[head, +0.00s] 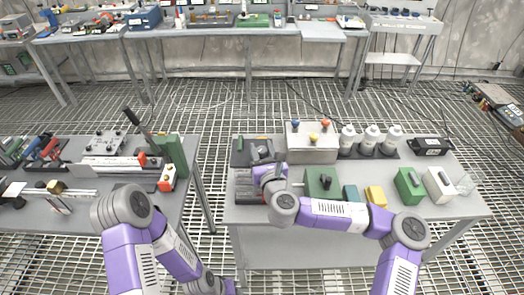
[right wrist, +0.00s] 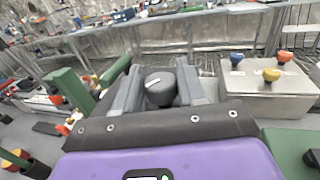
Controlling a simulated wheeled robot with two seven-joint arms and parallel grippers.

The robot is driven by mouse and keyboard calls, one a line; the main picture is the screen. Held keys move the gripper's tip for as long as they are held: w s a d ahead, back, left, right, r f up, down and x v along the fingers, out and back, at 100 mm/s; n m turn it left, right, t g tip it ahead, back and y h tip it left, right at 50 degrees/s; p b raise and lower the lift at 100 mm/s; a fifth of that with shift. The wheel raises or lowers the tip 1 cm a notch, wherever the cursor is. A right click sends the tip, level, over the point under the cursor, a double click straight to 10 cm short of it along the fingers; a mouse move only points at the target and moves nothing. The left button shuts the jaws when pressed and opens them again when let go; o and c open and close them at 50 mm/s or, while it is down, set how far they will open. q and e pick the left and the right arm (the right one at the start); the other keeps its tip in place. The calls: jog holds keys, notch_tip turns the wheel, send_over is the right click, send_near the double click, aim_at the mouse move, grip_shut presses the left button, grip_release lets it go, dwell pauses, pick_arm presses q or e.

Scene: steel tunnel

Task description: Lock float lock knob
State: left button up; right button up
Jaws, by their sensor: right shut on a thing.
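The float lock knob (right wrist: 160,88) is a round black knob with a white mark on its top. In the right wrist view it sits between the two grey fingers of my right gripper (right wrist: 158,90), which is shut on it from both sides. In the head view my right gripper (head: 260,154) is at the left back part of the right table, over a dark panel (head: 238,158). The gripper and wrist hide most of the knob's mount there. My left arm is at the lower left, and its gripper does not show.
A grey box with coloured knobs (head: 312,142) stands just right of the gripper. Several white bottles (head: 368,138), green blocks (head: 408,185) and a yellow block (head: 376,195) share the right table (head: 290,215). A gap separates it from the left table (head: 100,211).

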jog(key=m+h, duration=0.1)
jog(key=h, duration=0.1)
jog(key=m+h, duration=0.1)
jog(key=h, duration=0.1)
jog(key=shift+a+m+t, duration=0.15)
jog(key=shift+m+t, duration=0.15)
jog(key=shift+m, duration=0.1)
jog(key=m+h+b, duration=0.1)
jog(key=h, duration=0.2)
jog(key=shift+m, duration=0.3)
jog(key=m+g+h+b, duration=0.1)
jog(key=m+h+b, duration=0.1)
jog(key=h+b, duration=0.2)
jog(key=shift+m, duration=0.4)
jog(key=shift+m+g+h+b, duration=0.3)
jog(key=shift+h+b, duration=0.1)
jog(key=shift+h, duration=0.1)
jog(key=shift+r, duration=0.1)
jog(key=o, duration=0.9)
jog(key=shift+s, duration=0.1)
